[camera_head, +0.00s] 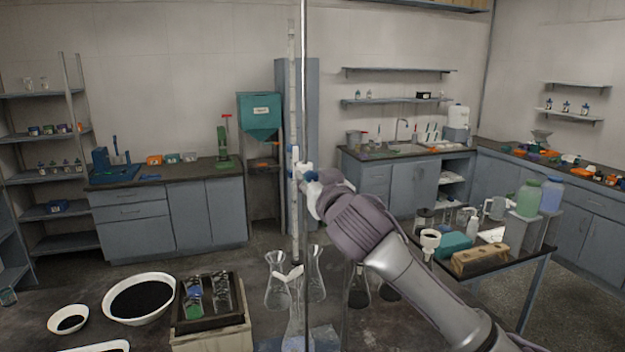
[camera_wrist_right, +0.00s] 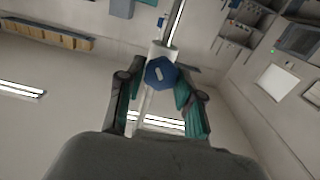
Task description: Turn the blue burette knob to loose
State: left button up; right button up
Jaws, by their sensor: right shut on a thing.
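The burette (camera_head: 293,100) is a tall clear graduated tube standing upright beside a thin metal rod. The blue knob (camera_wrist_right: 160,73) is a blue hexagonal piece with a pale slot-like mark, seen face-on in the right wrist view on the white burette valve. My right gripper (camera_head: 308,174) reaches in from the right at the valve's height. In the right wrist view the right gripper's two fingers (camera_wrist_right: 160,88) stand on either side of the knob, shut on it. In the head view the gripper largely hides the knob. My left gripper is not in view.
Below the burette stand several glass flasks (camera_head: 277,285) on the dark bench. White bowls of dark material (camera_head: 140,297) and a box with a tray (camera_head: 212,335) stand at left. A side table (camera_head: 480,268) with bottles and a wooden rack is at right.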

jog(key=shift+n, duration=0.3)
jog(key=n+p, duration=0.1)
jog(key=n, duration=0.4)
jog(key=n+p, duration=0.1)
jog(key=n, duration=0.4)
jog(key=shift+a+p, duration=0.1)
jog(key=shift+p, duration=0.25)
jog(key=shift+f+n, duration=0.1)
jog(key=shift+n, duration=0.2)
jog(key=o, duration=1.2)
jog(key=shift+c, duration=0.2)
jog(key=shift+s, duration=0.15)
